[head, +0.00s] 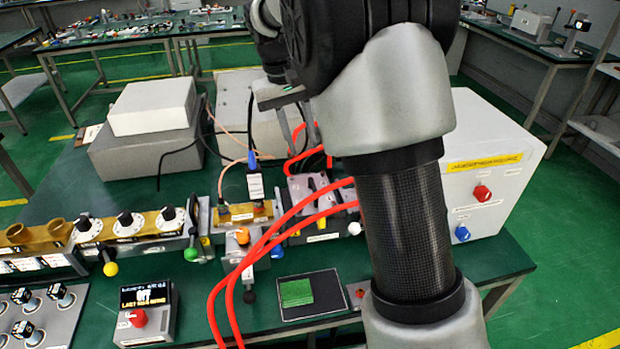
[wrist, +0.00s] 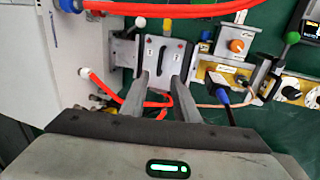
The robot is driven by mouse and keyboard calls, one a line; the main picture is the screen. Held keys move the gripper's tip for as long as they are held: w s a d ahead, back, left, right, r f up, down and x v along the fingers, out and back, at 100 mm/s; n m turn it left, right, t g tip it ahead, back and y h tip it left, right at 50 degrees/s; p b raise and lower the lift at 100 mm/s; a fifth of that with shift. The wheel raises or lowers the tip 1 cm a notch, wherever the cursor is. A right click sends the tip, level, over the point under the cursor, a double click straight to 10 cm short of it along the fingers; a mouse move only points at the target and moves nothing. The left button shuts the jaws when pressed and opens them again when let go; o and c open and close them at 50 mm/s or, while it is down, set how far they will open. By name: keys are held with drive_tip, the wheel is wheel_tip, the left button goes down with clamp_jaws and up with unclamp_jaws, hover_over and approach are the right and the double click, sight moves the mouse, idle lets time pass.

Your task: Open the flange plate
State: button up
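A grey metal plate (wrist: 163,55) with dark curved slots and small labels 1 and 2 stands in the middle of the wrist view; I take it as the flange plate. It also shows in the head view (head: 304,190), partly hidden by red hoses and my arm. My gripper (wrist: 164,76) is open, its two fingers apart with nothing seen between them. The fingertips overlap the plate's near edge in the wrist view; I cannot tell whether they touch it. In the head view my gripper (head: 303,143) is above and behind the plate.
Red hoses (head: 265,245) loop before the plate. A blue-tipped cable plug (head: 252,172) rises from a brass block (head: 242,213) beside it. A white cabinet (head: 490,165) stands right, grey boxes (head: 150,108) behind left, a small display unit (head: 150,310) front left.

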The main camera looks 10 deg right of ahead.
sight(313, 185)
drive_tip(key=f, duration=0.4)
drive_tip(key=d+f+b, duration=0.1)
drive_tip(key=f, duration=0.2)
drive_tip(key=d+f, duration=0.1)
drive_tip(key=f, duration=0.3)
drive_tip(key=shift+d+f, duration=0.15)
drive_tip(key=shift+f, duration=0.15)
drive_tip(key=shift+c, duration=0.3)
clamp_jaws()
